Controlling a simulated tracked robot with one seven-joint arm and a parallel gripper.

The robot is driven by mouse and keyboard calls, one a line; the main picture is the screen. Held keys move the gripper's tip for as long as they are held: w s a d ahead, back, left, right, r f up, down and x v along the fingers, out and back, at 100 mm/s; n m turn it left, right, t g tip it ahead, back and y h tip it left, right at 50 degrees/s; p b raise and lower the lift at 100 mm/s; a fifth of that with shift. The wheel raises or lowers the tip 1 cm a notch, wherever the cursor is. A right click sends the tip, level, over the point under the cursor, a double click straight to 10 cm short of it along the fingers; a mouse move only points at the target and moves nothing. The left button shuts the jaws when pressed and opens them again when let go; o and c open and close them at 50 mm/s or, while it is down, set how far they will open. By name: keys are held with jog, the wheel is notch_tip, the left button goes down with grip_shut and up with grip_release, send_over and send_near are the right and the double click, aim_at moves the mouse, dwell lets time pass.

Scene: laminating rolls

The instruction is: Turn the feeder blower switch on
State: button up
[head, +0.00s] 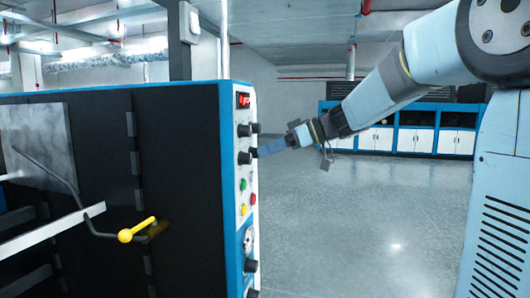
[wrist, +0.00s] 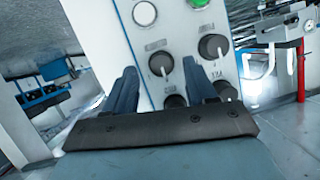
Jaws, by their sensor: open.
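The control panel (head: 246,170) is the narrow white front of a blue and black machine. It carries black rotary knobs, an upper one (head: 244,130) and a lower one (head: 244,158) in the head view. In the wrist view, one knob (wrist: 161,63) appears between my fingertips, with others to the right (wrist: 213,46) and below (wrist: 222,90). The labels are too small to read, so I cannot tell which is the feeder blower switch. My gripper (head: 259,152) is open and close to the panel beside the lower knob; it also shows in the wrist view (wrist: 163,72). I cannot tell whether it touches a knob.
Green (head: 243,184), red (head: 253,199) and yellow (head: 243,210) buttons sit below the knobs; a red display (head: 243,100) is above. The grey floor (head: 350,220) right of the panel is clear.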

jog(key=shift+x, duration=0.95)
jog(key=shift+c, duration=0.5)
jog(key=c, duration=0.9)
jog(key=shift+c, duration=0.2)
